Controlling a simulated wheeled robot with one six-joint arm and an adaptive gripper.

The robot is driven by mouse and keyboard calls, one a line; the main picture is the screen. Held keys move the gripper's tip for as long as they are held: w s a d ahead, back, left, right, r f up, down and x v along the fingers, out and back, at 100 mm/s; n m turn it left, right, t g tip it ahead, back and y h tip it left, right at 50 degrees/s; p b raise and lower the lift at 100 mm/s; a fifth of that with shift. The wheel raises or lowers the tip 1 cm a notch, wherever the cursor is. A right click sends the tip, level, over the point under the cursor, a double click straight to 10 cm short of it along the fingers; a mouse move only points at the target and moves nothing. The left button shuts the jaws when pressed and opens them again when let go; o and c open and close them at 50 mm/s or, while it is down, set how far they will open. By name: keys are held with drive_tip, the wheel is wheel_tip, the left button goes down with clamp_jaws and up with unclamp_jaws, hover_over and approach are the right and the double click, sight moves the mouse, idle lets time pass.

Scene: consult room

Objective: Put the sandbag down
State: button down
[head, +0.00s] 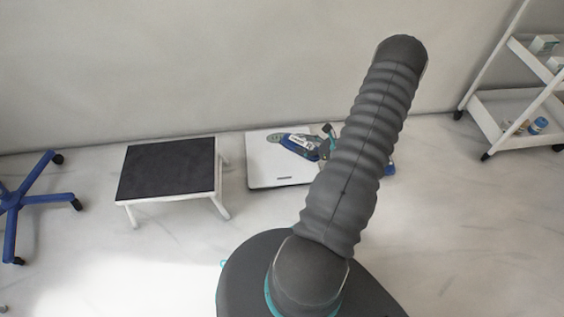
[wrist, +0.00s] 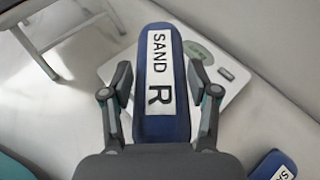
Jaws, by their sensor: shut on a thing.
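A blue sandbag (wrist: 160,38) with a white label reading "SAND R" lies lengthwise between the fingers of my gripper (wrist: 160,82), which is shut on it. In the head view the held sandbag (head: 299,147) shows over the white scale (head: 268,174), with my gripper at its right end, partly behind my arm. The scale also shows beneath the bag in the wrist view (wrist: 232,84). I cannot tell whether the bag touches the scale.
A second blue sandbag (wrist: 273,167) lies on the floor right of the scale. A step stool with a black top (head: 167,169) stands left of the scale. A blue wheeled base (head: 12,200) is at far left, a white trolley (head: 490,118) at right. The wall is behind.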

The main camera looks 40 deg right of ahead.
sight(316, 149)
drive_tip(key=s+d, duration=0.1)
drive_tip(key=s+d+f+h, duration=0.1)
drive_tip(key=shift+s+d+f+m, duration=0.1)
drive_tip(key=shift+s+f+m, duration=0.05)
drive_tip(key=shift+s+m, duration=0.25)
drive_tip(key=shift+f, duration=0.25)
drive_tip(key=shift+w+a+f+b, duration=0.25)
drive_tip(key=shift+w+a+f, duration=0.75)
drive_tip(key=shift+w+f, duration=0.7)
drive_tip(key=shift+w+a+f+b, duration=0.3)
drive_tip(key=shift+w+a+f, duration=0.65)
drive_tip(key=shift+w+f, duration=0.7)
drive_tip(key=shift+w+a+f+b, duration=0.25)
drive_tip(key=shift+w+a+f, duration=0.9)
drive_tip(key=shift+f, duration=0.9)
drive_tip(key=shift+w+d, duration=0.15)
drive_tip(key=shift+f, duration=0.2)
drive_tip(key=shift+c, duration=1.4)
unclamp_jaws()
drive_tip(key=shift+r, duration=0.15)
